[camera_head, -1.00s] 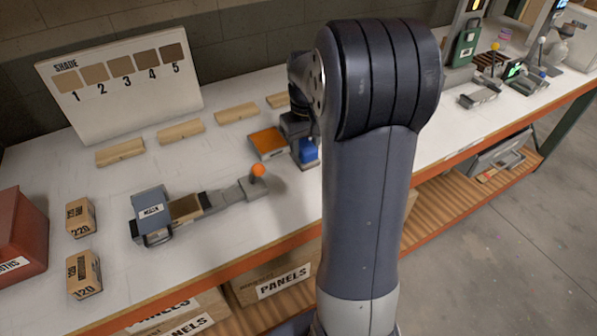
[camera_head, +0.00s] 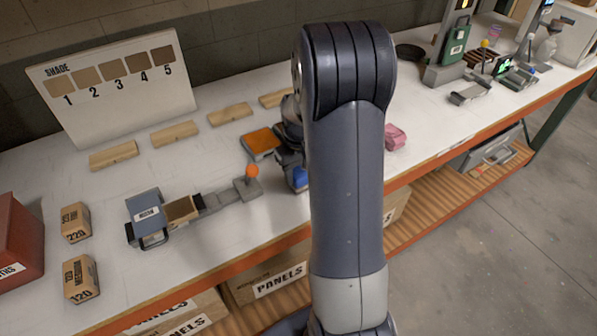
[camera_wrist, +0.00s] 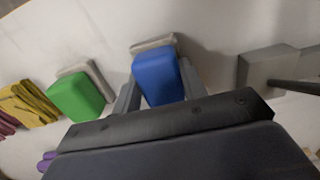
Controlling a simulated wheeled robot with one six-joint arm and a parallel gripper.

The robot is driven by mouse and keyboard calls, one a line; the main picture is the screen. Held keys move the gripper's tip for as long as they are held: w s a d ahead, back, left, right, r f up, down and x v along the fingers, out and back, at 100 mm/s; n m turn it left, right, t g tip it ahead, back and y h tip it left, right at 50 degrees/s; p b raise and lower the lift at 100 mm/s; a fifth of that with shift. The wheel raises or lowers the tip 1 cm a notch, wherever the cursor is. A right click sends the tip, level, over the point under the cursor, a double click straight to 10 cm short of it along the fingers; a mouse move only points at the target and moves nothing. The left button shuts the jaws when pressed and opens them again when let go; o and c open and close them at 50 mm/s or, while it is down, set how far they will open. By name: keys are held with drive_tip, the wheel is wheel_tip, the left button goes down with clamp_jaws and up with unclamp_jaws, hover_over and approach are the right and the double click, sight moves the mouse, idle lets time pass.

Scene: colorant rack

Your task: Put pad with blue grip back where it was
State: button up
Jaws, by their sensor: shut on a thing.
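The pad with the blue grip (camera_wrist: 157,77) is between my gripper's fingers (camera_wrist: 160,92) in the wrist view. The blue block has a pale grey pad along its far side. My gripper is shut on the blue grip. In the head view the blue grip (camera_head: 299,178) shows low beside my arm, near the bench's front edge. My arm hides most of my gripper there. I cannot tell whether the pad touches the bench.
In the head view, a grey device with an orange knob (camera_head: 252,171) and an orange-topped block (camera_head: 260,142) are close by. Wooden blocks (camera_head: 175,134) line the back.

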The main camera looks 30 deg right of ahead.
sight(299, 172)
drive_tip(key=o, duration=0.9)
drive_tip(key=shift+f, duration=0.1)
drive_tip(key=shift+o, duration=0.2)
wheel_tip(299, 172, up, 12)
drive_tip(key=shift+r, duration=0.2)
